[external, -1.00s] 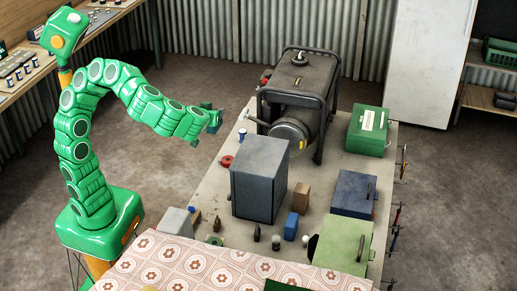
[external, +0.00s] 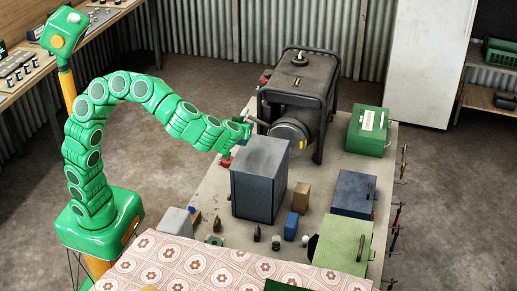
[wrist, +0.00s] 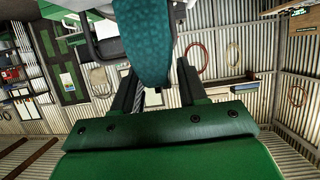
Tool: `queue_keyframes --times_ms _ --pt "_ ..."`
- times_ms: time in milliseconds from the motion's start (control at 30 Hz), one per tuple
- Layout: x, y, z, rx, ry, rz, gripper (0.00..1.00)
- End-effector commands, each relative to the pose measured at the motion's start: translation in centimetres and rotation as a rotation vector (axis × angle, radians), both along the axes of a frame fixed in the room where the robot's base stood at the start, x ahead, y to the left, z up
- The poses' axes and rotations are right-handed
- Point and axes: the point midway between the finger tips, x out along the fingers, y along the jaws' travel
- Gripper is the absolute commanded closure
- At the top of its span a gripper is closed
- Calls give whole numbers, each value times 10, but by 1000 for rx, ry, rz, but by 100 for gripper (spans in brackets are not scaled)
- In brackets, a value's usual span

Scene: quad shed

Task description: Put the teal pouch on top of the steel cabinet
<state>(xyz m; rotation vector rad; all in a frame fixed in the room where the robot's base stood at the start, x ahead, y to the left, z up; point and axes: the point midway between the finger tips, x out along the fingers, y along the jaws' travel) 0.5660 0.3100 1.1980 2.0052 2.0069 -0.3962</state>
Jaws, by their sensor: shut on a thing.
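The teal pouch (wrist: 145,40) is patterned and hangs between the two dark fingers of my gripper (wrist: 156,78) in the wrist view. My gripper is shut on it. In the external view my gripper (external: 241,126) is above the table's left edge, behind and slightly left of the steel cabinet's top. The pouch is hard to make out there. The steel cabinet (external: 252,192) is a dark grey upright box on the table, with a bare flat top. My gripper appears higher than that top and apart from it.
A black-framed generator (external: 297,90) stands just behind the cabinet, close to my gripper. A brown block (external: 301,198) and a blue block (external: 291,226) stand right of the cabinet. Green (external: 369,130), navy (external: 353,194) and light green (external: 342,243) boxes line the table's right side.

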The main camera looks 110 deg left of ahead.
Motion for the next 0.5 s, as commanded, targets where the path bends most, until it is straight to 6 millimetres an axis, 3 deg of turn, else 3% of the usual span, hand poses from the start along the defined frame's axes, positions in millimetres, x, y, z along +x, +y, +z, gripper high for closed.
queue_keyframes --times_ms 500 --pt "18 10 -25 0 1 2 89"
